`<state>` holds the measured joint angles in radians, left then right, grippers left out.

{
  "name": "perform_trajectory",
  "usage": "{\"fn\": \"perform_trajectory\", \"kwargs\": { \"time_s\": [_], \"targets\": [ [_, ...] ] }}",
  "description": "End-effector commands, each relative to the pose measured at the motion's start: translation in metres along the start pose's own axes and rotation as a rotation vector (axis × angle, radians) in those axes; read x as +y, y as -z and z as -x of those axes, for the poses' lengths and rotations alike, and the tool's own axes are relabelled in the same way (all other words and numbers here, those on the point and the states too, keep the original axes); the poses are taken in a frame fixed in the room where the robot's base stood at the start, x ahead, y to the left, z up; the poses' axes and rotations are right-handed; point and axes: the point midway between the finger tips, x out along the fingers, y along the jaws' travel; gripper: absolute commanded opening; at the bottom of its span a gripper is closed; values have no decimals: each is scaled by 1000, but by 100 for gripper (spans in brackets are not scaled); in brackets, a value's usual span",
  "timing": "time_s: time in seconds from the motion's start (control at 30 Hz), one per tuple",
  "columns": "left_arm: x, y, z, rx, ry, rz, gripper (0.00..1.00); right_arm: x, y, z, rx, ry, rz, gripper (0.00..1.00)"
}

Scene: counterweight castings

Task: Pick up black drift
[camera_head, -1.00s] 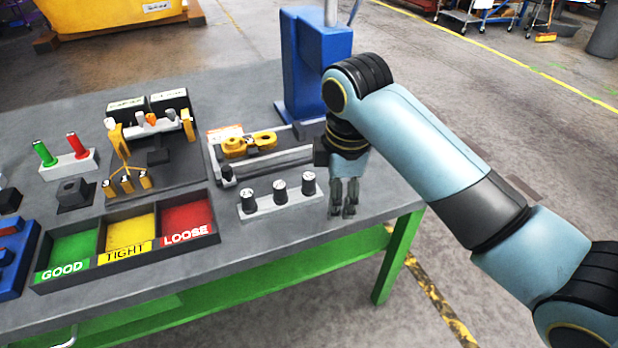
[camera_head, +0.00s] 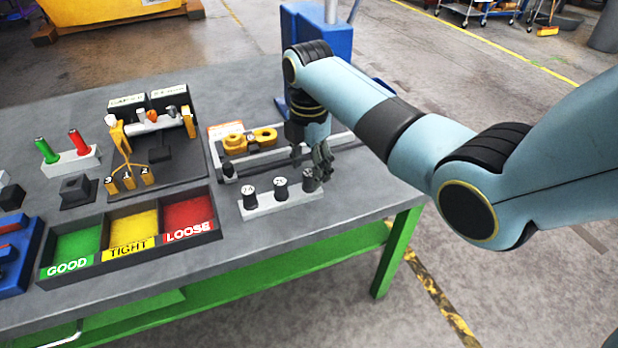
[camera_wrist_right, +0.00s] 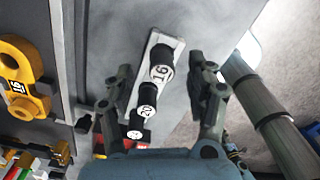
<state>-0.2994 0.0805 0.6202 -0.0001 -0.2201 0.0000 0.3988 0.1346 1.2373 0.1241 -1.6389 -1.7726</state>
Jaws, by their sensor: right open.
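Three black drifts with white numbered tops stand upright in a pale rack (camera_head: 283,207) near the table's front right. The left drift (camera_head: 249,198), the middle drift (camera_head: 280,191) and the right drift (camera_head: 310,185) are in a row. In the right wrist view the nearest drift (camera_wrist_right: 160,64) reads 16, with the 20 drift (camera_wrist_right: 147,97) and another drift (camera_wrist_right: 135,127) beyond. My right gripper (camera_head: 312,162) is open and empty, just above the right drift. In the wrist view its fingers lie either side of the 16 drift. My left gripper is not in view.
A grey fixture with yellow parts (camera_head: 249,139) lies just behind the rack. A blue stand (camera_head: 300,30) rises at the back. A GOOD, TIGHT, LOOSE tray (camera_head: 130,260) is to the left. The table's front right corner is clear.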

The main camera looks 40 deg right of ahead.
Motion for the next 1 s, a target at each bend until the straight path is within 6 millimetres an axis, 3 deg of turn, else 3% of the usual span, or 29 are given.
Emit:
{"fn": "perform_trajectory", "kwargs": {
  "time_s": [0.2, 0.47, 0.9, 1.0],
  "targets": [
    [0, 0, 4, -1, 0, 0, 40, -2, 2, -28, 1, 2, -1, 57],
    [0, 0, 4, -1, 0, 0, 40, -2, 2, -31, 0, -1, -1, 57],
    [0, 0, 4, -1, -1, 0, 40, -2, 2, -31, 0, -1, -1, 0],
    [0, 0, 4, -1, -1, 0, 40, -2, 2, -31, 0, -2, -1, 0]
  ]
}}
